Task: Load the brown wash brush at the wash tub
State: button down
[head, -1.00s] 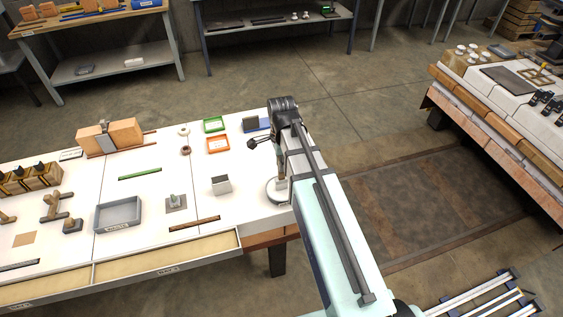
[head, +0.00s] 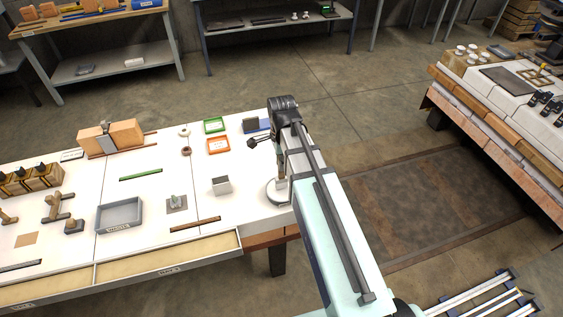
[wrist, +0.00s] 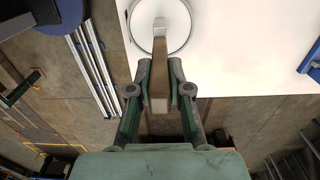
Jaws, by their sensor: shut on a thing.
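The wash tub (head: 271,196) appears as a round, pale, shallow vessel near the right end of the white table. Its thin round rim also shows at the top of the wrist view (wrist: 134,35). My gripper (wrist: 159,84) is shut on the brown brush (wrist: 159,65), with one finger on each side of its brown body. The brush's grey far end lies across the tub in the wrist view. In the head view my gripper (head: 281,172) is over the tub, partly hidden by my arm. I cannot tell whether the brush touches the tub's bottom.
Left of the tub are a small grey box (head: 221,186), a brown strip (head: 195,224) and a grey tray (head: 119,215). Green (head: 214,125) and orange (head: 217,144) frames lie behind. The table's right edge is close to the tub, with open floor beyond.

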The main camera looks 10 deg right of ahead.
jog(key=shift+r+p, duration=2)
jog(key=shift+r, duration=1)
